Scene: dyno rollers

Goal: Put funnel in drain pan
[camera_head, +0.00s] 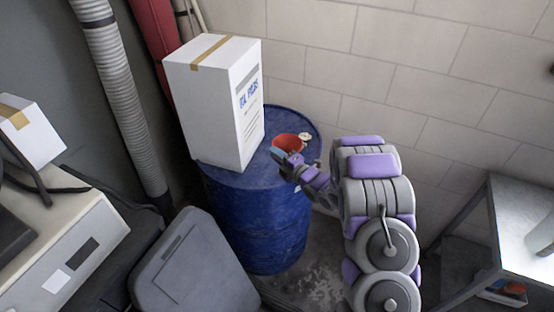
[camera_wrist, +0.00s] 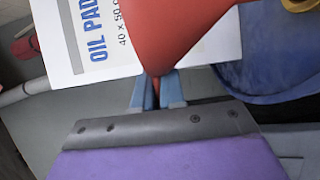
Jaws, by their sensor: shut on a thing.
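The red-orange funnel (camera_head: 287,142) is at my gripper (camera_head: 285,162), over the top of the blue drum in the head view. In the wrist view, the funnel (camera_wrist: 180,35) fills the upper middle, and its narrow end points down between the blue fingertips. My gripper (camera_wrist: 158,92) is shut on that narrow end. I cannot tell from the head view whether the funnel still touches the drum top. I cannot make out the drain pan for sure in either view.
A white oil-pads box (camera_head: 215,100) stands on the blue drum (camera_head: 250,225), close left of my gripper. A grey bin (camera_head: 190,270) is at the lower front. A metal table (camera_head: 515,215) stands at right, with a small container (camera_head: 502,294) under it. Bare floor shows between.

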